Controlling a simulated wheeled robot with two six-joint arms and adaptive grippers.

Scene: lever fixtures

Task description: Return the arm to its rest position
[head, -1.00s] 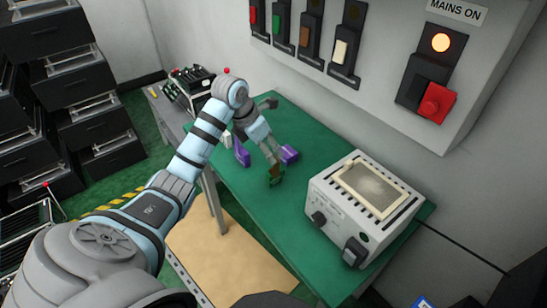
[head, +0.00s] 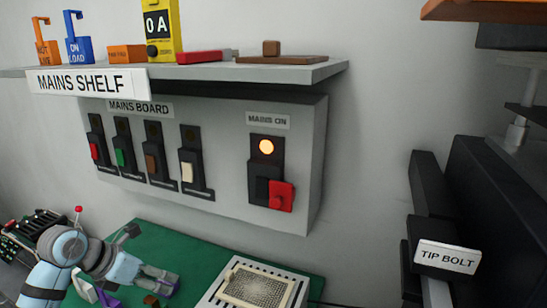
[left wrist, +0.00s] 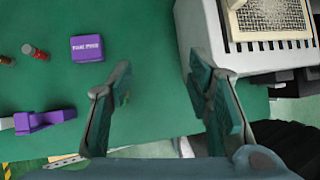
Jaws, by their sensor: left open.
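My left arm comes in at the lower left of the head view, and its gripper (head: 152,298) hangs low over the green bench (head: 200,256), partly cut off by the bottom edge. In the left wrist view the left gripper (left wrist: 160,75) is open, its two fingers well apart with only green bench top between them. Nothing is held. My right arm and gripper do not show.
A purple block (left wrist: 87,48) and a purple handled piece (left wrist: 42,120) lie left of the fingers. A grey-white box with a mesh top (head: 255,285) stands to their right. The mains board (head: 230,180) with levers and red switch (head: 281,196) is on the wall, below a shelf (head: 200,75).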

